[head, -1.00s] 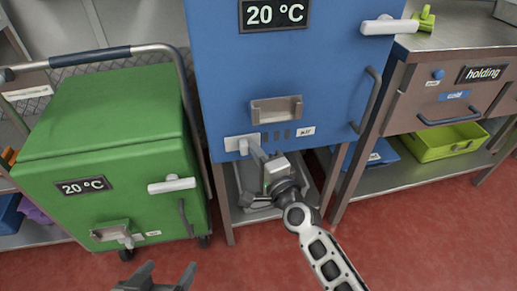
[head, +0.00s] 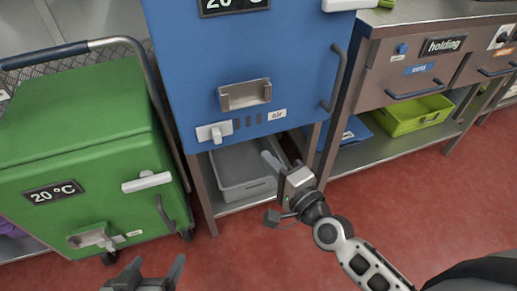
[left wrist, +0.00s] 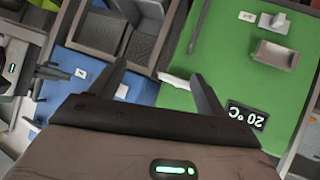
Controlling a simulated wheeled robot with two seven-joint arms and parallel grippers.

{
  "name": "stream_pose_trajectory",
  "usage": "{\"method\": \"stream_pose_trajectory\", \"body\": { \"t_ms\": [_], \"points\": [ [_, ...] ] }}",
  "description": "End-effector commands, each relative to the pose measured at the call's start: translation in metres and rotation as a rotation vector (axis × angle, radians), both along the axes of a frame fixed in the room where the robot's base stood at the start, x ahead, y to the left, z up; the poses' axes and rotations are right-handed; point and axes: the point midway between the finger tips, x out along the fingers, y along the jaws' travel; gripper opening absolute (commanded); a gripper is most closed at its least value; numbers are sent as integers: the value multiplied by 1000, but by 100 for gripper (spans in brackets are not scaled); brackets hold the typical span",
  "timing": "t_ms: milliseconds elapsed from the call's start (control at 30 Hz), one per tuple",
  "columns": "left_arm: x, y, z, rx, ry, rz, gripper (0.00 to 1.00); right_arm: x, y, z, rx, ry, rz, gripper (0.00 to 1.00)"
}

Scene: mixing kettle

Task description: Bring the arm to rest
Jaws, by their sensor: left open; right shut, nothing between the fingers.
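My right gripper (head: 268,159) shows in the head view on an arm from the lower right. It is shut and empty, below and to the right of the white switch (head: 215,133) on the blue cabinet (head: 245,60), apart from it. My left gripper (head: 156,268) is at the bottom edge of the head view, open and empty, in front of the green cabinet (head: 80,150). In the left wrist view its two fingers (left wrist: 160,85) are spread with nothing between them; the green cabinet (left wrist: 215,60) lies beyond.
A grey bin (head: 240,170) sits on the low shelf under the blue cabinet. A steel counter with drawers (head: 425,75) and a lime green bin (head: 410,115) stand to the right. The red floor (head: 400,200) is clear at the lower right.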

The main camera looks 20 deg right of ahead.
Motion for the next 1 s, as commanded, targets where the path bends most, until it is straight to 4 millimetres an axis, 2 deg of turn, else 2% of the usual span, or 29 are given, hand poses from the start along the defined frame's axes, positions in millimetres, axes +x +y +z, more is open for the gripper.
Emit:
{"method": "stream_pose_trajectory", "body": {
  "t_ms": [133,667,767,1000],
  "points": [
    [0,1,0,1,0,0,75,-7,-1,0,0,0,1,0],
    [-4,2,-3,6,15,1,75,-7,-2,2,0,0,0,0],
    [-4,3,10,4,10,7,75,-6,-2,15,0,-1,0,0],
    [-6,11,57,7,-25,39,75,-6,-2,60,0,0,0,0]
  ]
}}
